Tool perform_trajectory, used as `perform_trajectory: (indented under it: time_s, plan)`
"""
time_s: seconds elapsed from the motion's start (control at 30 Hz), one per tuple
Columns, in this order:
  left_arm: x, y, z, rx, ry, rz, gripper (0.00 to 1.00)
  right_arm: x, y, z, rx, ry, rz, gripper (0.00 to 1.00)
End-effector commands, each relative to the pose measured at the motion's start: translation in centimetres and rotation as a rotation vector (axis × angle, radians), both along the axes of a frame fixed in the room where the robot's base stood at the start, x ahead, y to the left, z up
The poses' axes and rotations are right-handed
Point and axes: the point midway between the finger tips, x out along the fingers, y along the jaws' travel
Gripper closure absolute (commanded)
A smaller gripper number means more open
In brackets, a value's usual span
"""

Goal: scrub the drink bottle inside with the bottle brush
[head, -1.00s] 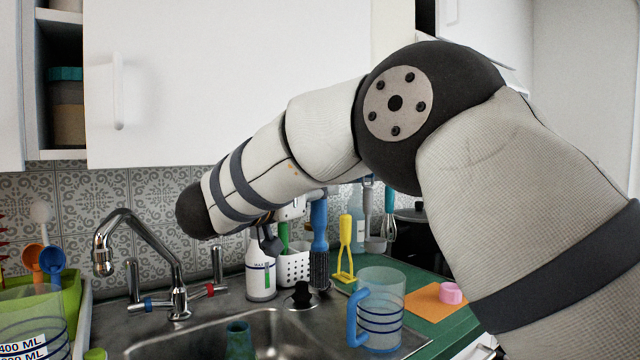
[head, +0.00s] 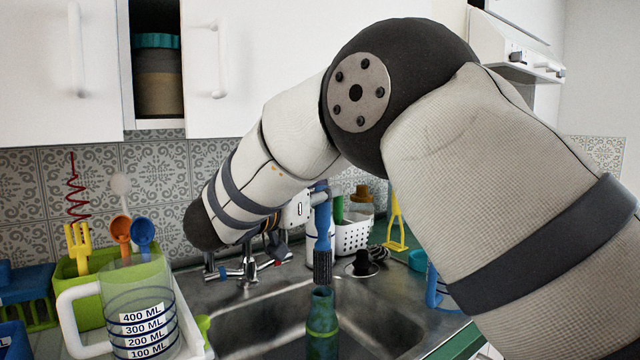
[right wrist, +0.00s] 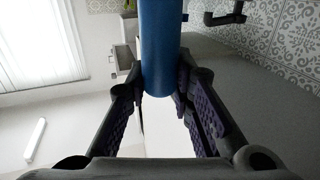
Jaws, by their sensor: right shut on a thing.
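The bottle brush, with a blue handle (head: 322,225) and dark bristles (head: 322,266), hangs upright, bristles down. My right gripper (head: 319,197) is shut on its handle, partly hidden behind my own arm. In the right wrist view, the fingers (right wrist: 160,88) close on the blue handle (right wrist: 160,45) from both sides. The drink bottle (head: 322,325), dark green with a brighter green band, stands upright in the sink. The bristle tip is directly over its mouth in the head view; whether it touches or has entered, I cannot tell. My left gripper is not in view.
The steel sink (head: 375,300) surrounds the bottle, with the faucet (head: 247,268) behind left. A measuring jug (head: 140,310) and a green caddy (head: 90,270) of utensils stand left. A white basket (head: 352,236), a yellow utensil (head: 396,225) and a blue-handled pitcher (head: 434,290) are right.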

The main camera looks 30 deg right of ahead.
Motion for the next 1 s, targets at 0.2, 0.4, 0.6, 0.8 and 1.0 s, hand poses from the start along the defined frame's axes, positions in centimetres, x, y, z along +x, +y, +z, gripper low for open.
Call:
perform_trajectory:
  time_s: [0.2,0.4,0.6,0.8,1.0]
  plan:
    - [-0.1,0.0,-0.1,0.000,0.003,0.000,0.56,0.0,0.0,-2.1,-0.002,0.004,0.000,1.00]
    - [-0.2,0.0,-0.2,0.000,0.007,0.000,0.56,0.0,0.0,-3.9,-0.001,0.003,-0.001,1.00]
    - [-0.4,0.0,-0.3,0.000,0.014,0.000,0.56,0.0,0.0,-5.8,-0.002,0.004,0.000,1.00]
    - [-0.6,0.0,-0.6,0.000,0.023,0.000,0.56,0.1,0.0,-7.6,-0.002,0.004,0.001,1.00]
    - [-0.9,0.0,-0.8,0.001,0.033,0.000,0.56,0.0,0.0,-9.5,-0.002,0.003,0.000,1.00]
